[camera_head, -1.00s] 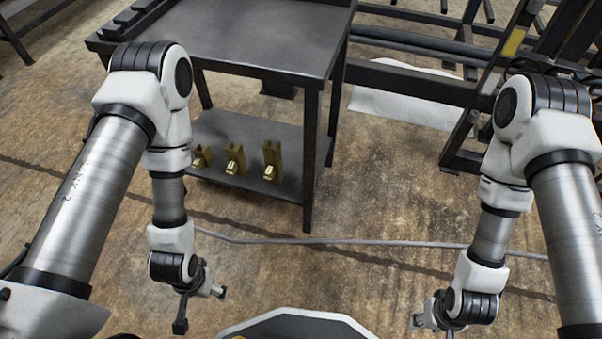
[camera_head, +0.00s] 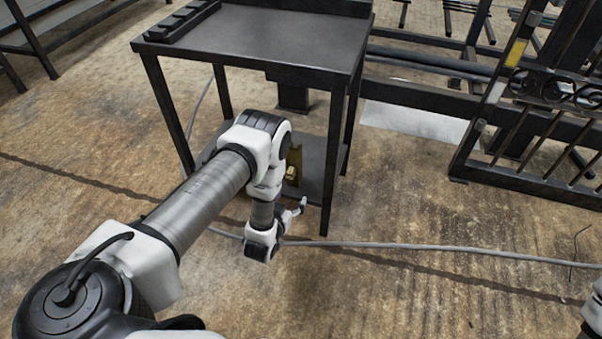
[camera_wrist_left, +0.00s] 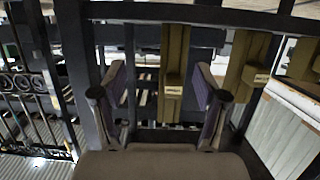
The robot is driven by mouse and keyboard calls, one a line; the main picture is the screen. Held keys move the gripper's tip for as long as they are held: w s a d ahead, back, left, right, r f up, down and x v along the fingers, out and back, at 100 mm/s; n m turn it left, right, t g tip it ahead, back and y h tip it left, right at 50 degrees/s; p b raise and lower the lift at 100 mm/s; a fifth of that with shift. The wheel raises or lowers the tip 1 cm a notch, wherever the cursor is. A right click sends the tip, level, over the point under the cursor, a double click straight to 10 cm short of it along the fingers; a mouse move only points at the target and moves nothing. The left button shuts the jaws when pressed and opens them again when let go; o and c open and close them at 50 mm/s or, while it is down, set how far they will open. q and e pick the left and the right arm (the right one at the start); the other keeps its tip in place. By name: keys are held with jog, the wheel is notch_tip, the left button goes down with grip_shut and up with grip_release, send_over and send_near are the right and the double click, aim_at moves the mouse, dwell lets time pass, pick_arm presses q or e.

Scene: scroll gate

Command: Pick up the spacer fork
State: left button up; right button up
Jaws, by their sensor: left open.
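Brass-coloured forked blocks, the spacer forks, stand on the lower shelf (camera_head: 312,180) of the dark table. One spacer fork (camera_head: 293,165) shows in the head view, partly behind my left arm; the others there are hidden by the arm. My left gripper (camera_head: 301,206) is low in front of the shelf. In the left wrist view my left gripper (camera_wrist_left: 160,78) is open, with one spacer fork (camera_wrist_left: 174,60) showing between its fingers, nearer the right finger. I cannot tell how deep it sits between them. Another spacer fork (camera_wrist_left: 249,62) stands to the right. My right gripper is out of view.
The table's top (camera_head: 270,40) overhangs the shelf, and its front leg (camera_head: 329,165) stands just right of my left gripper. A grey cable (camera_head: 420,246) crosses the floor. A dark metal gate (camera_head: 545,135) stands at right. Open floor lies between.

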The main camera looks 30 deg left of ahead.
aim_at(288, 179)
pick_arm(q)
jog(key=w+a+r+t, duration=0.1)
jog(key=w+a+r+t+y+b, duration=0.1)
jog(key=w+a+t, duration=0.1)
jog(key=shift+w+a+r, duration=0.15)
jog(key=shift+w+r, duration=0.05)
jog(key=b+x, duration=0.4)
jog(key=x, duration=0.2)
jog(key=shift+w+r, duration=0.15)
jog(key=shift+w, duration=0.1)
jog(key=shift+w+r, duration=0.1)
jog(key=shift+w, duration=0.15)
jog(key=shift+r, duration=0.1)
grip_shut()
